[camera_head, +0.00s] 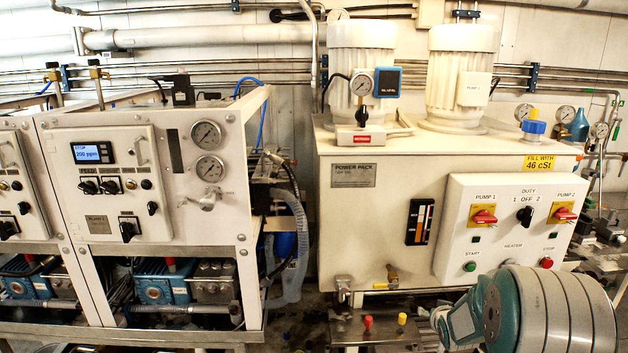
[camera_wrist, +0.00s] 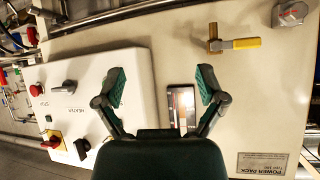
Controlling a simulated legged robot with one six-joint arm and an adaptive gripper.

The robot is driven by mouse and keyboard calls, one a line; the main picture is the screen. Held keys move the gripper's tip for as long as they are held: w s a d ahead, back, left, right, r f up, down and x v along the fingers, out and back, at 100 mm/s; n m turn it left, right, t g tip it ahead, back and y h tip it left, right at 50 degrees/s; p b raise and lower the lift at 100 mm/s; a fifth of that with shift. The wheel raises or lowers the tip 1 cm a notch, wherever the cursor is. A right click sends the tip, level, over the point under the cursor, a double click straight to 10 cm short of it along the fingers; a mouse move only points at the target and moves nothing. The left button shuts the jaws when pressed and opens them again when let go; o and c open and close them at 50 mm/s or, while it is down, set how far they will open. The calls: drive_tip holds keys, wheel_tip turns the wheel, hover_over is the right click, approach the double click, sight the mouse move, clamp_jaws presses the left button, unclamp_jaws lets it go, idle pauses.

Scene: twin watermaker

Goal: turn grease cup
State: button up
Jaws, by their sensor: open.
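I cannot tell for certain which part is the grease cup. Two small capped fittings, a red one (camera_head: 367,321) and a yellow one (camera_head: 402,318), stand low under the power pack in the head view; either may be a grease cup. My gripper (camera_wrist: 161,85) is open and empty in the wrist view, its two dark green fingers spread in front of the power pack's white face. A level gauge (camera_wrist: 182,110) shows between and behind the fingers, and also in the head view (camera_head: 420,222). My arm fills the lower right of the head view; my gripper's fingertips are not clear there.
The power pack (camera_head: 345,215) carries a raised switch panel (camera_head: 500,240) with red knobs. In the wrist view the panel (camera_wrist: 95,95) is close on the left, and a yellow-handled valve (camera_wrist: 235,43) sticks out above. A clear hose (camera_head: 296,245) hangs beside the cabinet.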

drive_tip(key=s+a+r+n+g, duration=0.1)
drive_tip(key=s+a+r, duration=0.3)
drive_tip(key=s+r, duration=0.35)
drive_tip(key=s+a+r+g, duration=0.1)
drive_tip(key=s+a+r, duration=0.4)
drive_tip(key=s+r, duration=0.25)
drive_tip(key=s+a+r+n+g+y, duration=0.1)
drive_tip(key=s+a, duration=0.2)
drive_tip(key=s, duration=0.8)
drive_tip(key=s+a+r+g, duration=0.2)
drive_tip(key=s+a, duration=0.2)
drive_tip(key=s, duration=0.7)
drive_tip(key=shift+r+n+y, duration=0.3)
drive_tip(key=shift+n+y, duration=0.1)
